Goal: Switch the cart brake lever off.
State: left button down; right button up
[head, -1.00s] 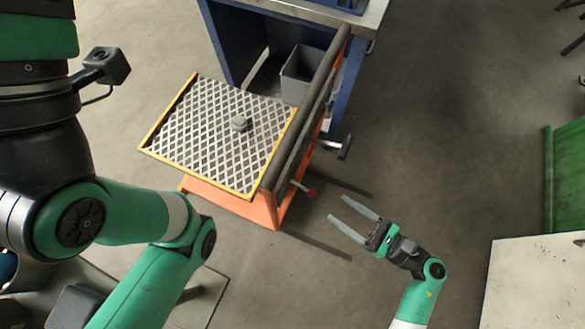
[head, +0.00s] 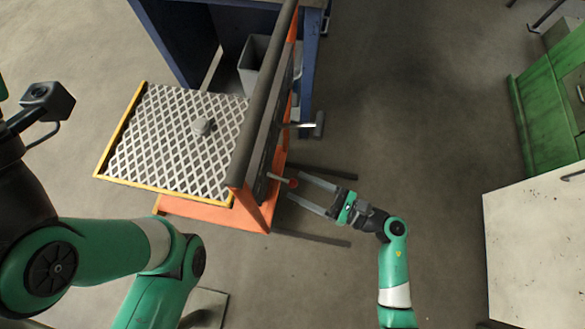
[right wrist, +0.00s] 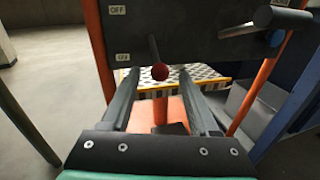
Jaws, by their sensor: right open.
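The cart brake lever (head: 280,179) is a thin rod with a red knob, on the right side of the orange cart (head: 213,213). In the right wrist view its red knob (right wrist: 160,72) shows between my fingertips, with no clear contact. The lever rod hangs down beside the lower label (right wrist: 123,57), which seems to read ON. The OFF label (right wrist: 117,10) is above it on the dark panel (right wrist: 190,30). My right gripper (head: 296,186) is open and empty, its fingertips at the knob. My left arm shows at left; its gripper is out of view.
A black-ended handle (head: 319,125) sticks out of the cart beyond the lever, at upper right in the right wrist view (right wrist: 285,18). A blue bench with a grey bin (head: 253,62) stands behind. A pale cabinet top (head: 535,240) is at right. The floor between is clear.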

aim_at(293, 183)
jog(key=shift+x, duration=1.6)
jog(key=shift+c, duration=0.2)
grip_shut()
